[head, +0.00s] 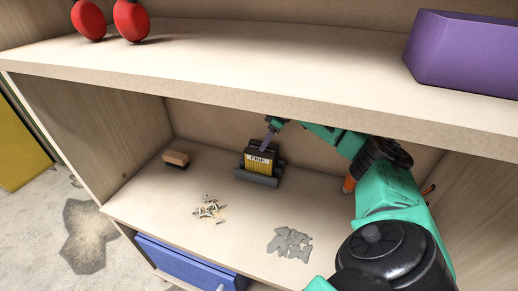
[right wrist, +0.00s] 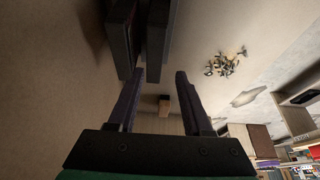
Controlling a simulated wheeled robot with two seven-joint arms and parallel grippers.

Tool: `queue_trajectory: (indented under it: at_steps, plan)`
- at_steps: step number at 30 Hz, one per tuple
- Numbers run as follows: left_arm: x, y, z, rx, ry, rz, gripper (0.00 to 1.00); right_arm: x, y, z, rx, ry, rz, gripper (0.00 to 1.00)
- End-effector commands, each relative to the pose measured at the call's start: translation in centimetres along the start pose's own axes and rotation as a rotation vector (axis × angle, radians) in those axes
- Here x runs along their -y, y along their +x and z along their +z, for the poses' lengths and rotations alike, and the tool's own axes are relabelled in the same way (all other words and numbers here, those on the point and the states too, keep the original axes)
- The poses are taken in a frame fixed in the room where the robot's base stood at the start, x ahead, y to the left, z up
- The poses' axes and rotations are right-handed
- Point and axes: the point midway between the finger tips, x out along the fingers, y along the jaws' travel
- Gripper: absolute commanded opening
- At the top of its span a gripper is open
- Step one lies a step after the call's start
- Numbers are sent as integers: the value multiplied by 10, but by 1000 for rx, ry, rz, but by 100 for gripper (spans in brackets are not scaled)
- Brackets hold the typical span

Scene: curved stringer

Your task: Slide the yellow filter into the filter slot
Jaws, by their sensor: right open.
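The yellow filter (head: 258,166) has a dark frame and a white label. It stands upright in the dark grey filter slot (head: 257,180) on the lower shelf. I cannot tell whether it is fully down. My right gripper (head: 266,145) is at the top of the filter in the head view; its fingertips are small there. In the right wrist view the fingers (right wrist: 167,76) are apart with nothing between them. Dark upright slabs of the filter or slot (right wrist: 156,35) show just beyond the fingertips. My left gripper is not in view.
A brush (head: 176,159) lies left of the slot. The upper shelf edge (head: 260,88) overhangs, carrying red ear muffs (head: 131,19) and a purple box (head: 465,52).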

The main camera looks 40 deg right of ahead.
Motion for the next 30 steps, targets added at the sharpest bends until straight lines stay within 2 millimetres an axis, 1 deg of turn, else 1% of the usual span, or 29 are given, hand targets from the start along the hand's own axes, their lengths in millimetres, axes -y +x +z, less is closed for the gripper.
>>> queue_trajectory:
  at_steps: [1, 5, 9, 11, 13, 15, 21, 30]
  plan:
    - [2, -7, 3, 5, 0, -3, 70, 0, 6, -1, 1, 2, -2, 50]
    - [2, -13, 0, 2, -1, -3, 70, 0, 22, -1, 0, 1, -1, 50]
    - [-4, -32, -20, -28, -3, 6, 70, 2, 46, -4, 2, 1, -2, 50]
    - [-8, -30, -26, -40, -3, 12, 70, 1, 61, -2, 0, 3, -2, 50]
    - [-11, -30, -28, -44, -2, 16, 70, 1, 69, -2, 0, 2, 0, 50]
    - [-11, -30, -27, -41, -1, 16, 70, 1, 72, -1, 0, 0, 1, 50]
    - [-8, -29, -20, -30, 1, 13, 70, 0, 72, -1, 0, 0, 1, 50]
    - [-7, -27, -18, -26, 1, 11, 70, 0, 76, 1, 2, 1, 1, 50]
